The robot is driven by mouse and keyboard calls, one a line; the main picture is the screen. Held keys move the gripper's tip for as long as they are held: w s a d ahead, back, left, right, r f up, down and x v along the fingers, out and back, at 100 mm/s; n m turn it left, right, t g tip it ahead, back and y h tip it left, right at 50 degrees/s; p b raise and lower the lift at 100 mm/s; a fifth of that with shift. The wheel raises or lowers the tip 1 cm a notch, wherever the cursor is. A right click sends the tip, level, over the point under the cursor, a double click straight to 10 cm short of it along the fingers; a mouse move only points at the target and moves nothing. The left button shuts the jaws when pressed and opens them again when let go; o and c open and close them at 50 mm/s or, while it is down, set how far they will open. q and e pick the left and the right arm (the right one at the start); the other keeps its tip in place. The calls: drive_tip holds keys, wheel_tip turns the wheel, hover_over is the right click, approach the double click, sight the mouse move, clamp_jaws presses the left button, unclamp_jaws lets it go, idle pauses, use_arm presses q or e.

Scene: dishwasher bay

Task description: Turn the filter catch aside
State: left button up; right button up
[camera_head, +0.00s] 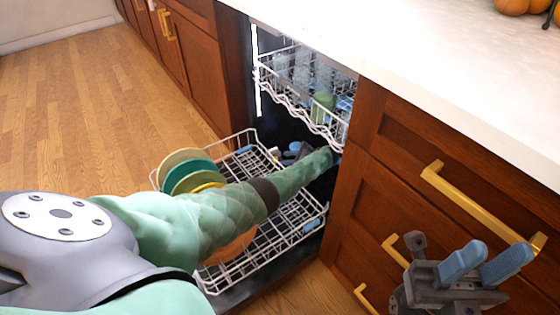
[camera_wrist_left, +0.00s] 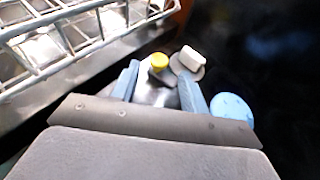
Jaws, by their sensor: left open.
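My left arm reaches into the open dishwasher in the head view, over the lower rack. My left gripper (camera_head: 300,152) is mostly hidden there by the arm and rack. In the left wrist view, my left gripper (camera_wrist_left: 160,87) is open, with blue fingers apart and nothing held between them. Just beyond the fingertips are a white block-shaped knob on a grey round base (camera_wrist_left: 193,58), which looks like the filter catch, and a yellow cap (camera_wrist_left: 159,61). My right gripper (camera_head: 484,262) is outside, in front of the drawers, empty with its blue fingers apart.
The lower rack (camera_head: 316,216) is pulled out with several plates (camera_head: 187,172); its wires also show in the left wrist view (camera_wrist_left: 72,35). The upper rack (camera_head: 290,98) hangs above. A light blue round piece (camera_wrist_left: 232,107) lies right of the fingers. Drawers with gold handles (camera_head: 480,200) stand right.

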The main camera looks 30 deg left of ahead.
sight(280, 159)
use_arm(q)
drive_tip(key=shift+b+x, duration=0.35)
drive_tip(key=shift+x, duration=1.6)
drive_tip(key=shift+c, duration=0.5)
